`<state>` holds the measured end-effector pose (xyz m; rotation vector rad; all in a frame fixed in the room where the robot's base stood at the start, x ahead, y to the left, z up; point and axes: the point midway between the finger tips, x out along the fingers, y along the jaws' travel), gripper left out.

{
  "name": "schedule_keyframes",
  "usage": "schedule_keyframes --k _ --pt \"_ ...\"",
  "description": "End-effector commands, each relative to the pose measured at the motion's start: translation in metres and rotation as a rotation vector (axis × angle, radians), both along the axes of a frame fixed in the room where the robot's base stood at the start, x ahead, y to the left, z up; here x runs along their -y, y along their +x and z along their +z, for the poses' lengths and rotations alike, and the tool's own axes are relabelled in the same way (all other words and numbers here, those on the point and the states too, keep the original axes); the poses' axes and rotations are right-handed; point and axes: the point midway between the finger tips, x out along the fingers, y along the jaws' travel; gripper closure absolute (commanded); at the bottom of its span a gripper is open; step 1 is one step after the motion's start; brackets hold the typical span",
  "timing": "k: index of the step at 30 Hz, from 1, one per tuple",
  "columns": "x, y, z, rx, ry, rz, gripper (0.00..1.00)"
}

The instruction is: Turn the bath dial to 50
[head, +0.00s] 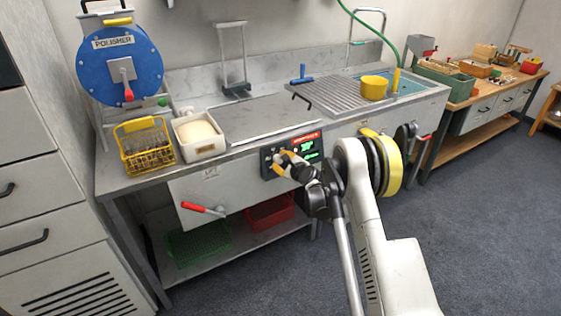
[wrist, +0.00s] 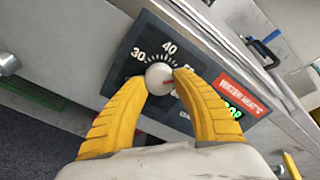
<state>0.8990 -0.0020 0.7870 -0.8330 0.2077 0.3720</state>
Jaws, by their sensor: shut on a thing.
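The bath dial (wrist: 158,76) is a round silver knob on a dark control panel (wrist: 135,84). The numbers 30 and 40 show on its scale; a third number at the right is partly covered by a finger. A small reddish mark shows on the knob's face, but I cannot read its setting. My gripper (wrist: 160,82) has its two yellow fingers closed on either side of the knob. In the head view my gripper (head: 284,163) is at the panel (head: 267,172) on the front of the steel bench, and the knob is hidden there.
A red label (wrist: 240,88) and green digits (wrist: 231,110), partly covered, are right of the dial. A red-handled lever (head: 203,209) sticks out at the bench front's left. The bench top (head: 265,122) holds a yellow basket (head: 147,147) and white tub (head: 199,136).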

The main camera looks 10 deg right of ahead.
Motion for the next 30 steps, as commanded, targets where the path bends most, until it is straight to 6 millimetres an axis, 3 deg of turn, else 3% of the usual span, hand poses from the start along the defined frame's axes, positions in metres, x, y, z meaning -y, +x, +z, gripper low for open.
schedule_keyframes --k 9,10,12,23,30 --pt "0.0 0.0 0.0 0.001 0.0 -0.001 0.96" --pt "0.0 0.0 0.0 0.001 0.0 -0.001 0.57" --pt "0.0 0.0 0.0 0.001 0.0 -0.001 0.42" --pt "0.002 -0.004 0.002 0.0 0.0 0.0 0.42" --pt "0.012 -0.045 0.016 0.001 0.0 -0.002 0.42"
